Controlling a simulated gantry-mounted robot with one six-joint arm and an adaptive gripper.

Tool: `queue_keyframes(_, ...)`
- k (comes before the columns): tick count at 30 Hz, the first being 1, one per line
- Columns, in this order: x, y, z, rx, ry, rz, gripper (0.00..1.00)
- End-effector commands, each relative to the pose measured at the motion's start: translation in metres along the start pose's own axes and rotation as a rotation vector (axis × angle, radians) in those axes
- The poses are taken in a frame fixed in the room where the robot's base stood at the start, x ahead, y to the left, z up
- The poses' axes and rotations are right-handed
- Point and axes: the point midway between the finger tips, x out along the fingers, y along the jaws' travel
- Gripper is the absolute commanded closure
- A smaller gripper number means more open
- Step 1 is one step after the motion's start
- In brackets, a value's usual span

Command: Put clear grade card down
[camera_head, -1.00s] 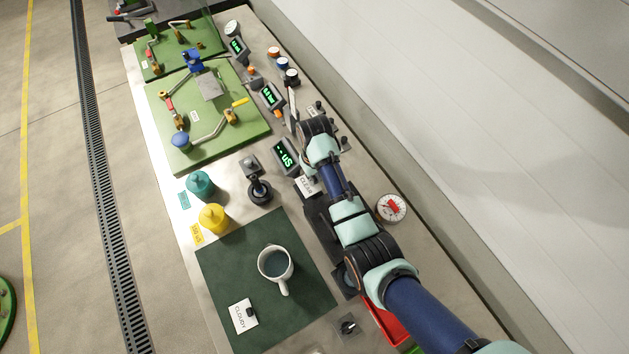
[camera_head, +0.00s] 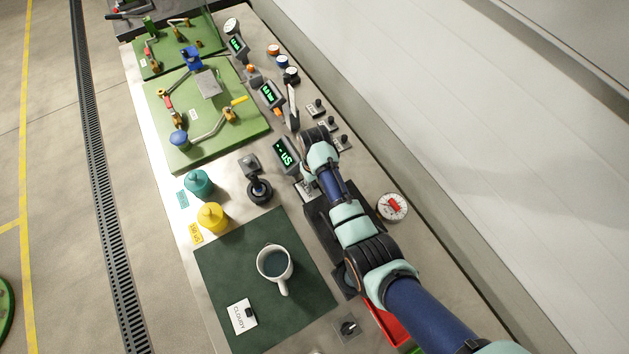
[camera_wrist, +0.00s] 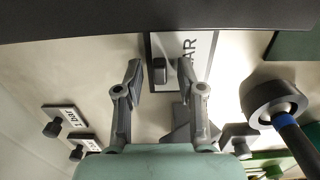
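The clear grade card (camera_wrist: 199,62) is a white plate with a small dark knob (camera_wrist: 158,70), and part of its lettering, "AR", shows in the wrist view. It appears to lie on the metal bench beside a dark edge. My gripper (camera_wrist: 160,78) is open, with one finger on each side of the knob and a gap to each. In the head view the card (camera_head: 303,190) is partly covered by my arm, beside a small green-lit display (camera_head: 285,154). My fingers are not clearly seen there.
A green mat (camera_head: 225,280) holds a white mug (camera_head: 275,263) and the cloudy card (camera_head: 242,317). Teal (camera_head: 198,183) and yellow (camera_head: 212,216) bottles stand left. A black round holder (camera_head: 259,190) is near the card. Two other knobbed cards (camera_head: 316,109) (camera_head: 341,143) lie farther back.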

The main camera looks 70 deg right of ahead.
Motion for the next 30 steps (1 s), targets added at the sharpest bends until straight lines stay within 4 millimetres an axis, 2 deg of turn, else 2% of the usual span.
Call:
queue_keyframes(6,-0.001,0.0,0.0,0.0,0.0,0.0,0.61)
queue_keyframes(9,-0.009,0.0,-0.001,0.0,0.003,0.0,0.61)
queue_keyframes(11,-0.02,0.0,-0.001,0.0,0.003,0.0,0.61)
queue_keyframes(18,-0.081,0.0,-0.001,0.0,0.006,0.001,0.61)
queue_keyframes(21,-0.101,0.0,-0.001,0.0,0.003,0.001,0.61)
queue_keyframes(25,-0.118,0.0,-0.001,0.0,0.002,0.0,0.61)
queue_keyframes(30,-0.124,0.0,0.0,0.0,0.001,0.0,0.61)
